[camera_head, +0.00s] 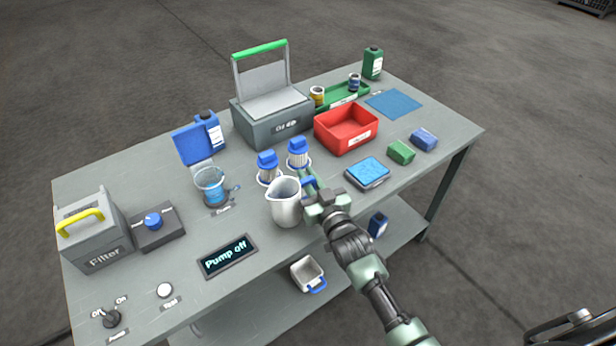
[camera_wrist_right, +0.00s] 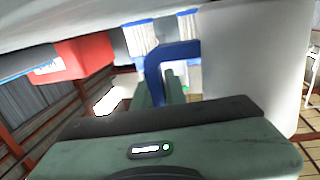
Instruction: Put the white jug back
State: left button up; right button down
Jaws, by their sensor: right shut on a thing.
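The white jug (camera_head: 287,204) is upright near the middle of the table in the head view. Its blue handle (camera_head: 308,182) points toward my right gripper (camera_head: 312,188). My right gripper is shut on the jug's handle. In the right wrist view the blue handle (camera_wrist_right: 170,58) passes between the fingers, and the jug's white wall (camera_wrist_right: 250,65) fills the right side. I cannot tell whether the jug's base touches the table.
Two blue-capped filters (camera_head: 298,152) stand close behind the jug. A clear beaker of blue liquid (camera_head: 210,185) stands to its left, and a "Pump off" display (camera_head: 229,256) lies front left. A red bin (camera_head: 346,130) and a blue-topped pad (camera_head: 367,172) are to the right.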

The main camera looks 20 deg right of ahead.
jog(key=shift+f, duration=0.1)
jog(key=c, duration=1.5)
grip_release()
jog(key=shift+o, duration=0.2)
jog(key=shift+r, duration=0.2)
jog(key=s, duration=0.4)
jog(key=s+d, duration=0.1)
jog(key=s, duration=0.7)
jog(key=shift+d, duration=0.4)
jog(key=shift+w+f, duration=0.1)
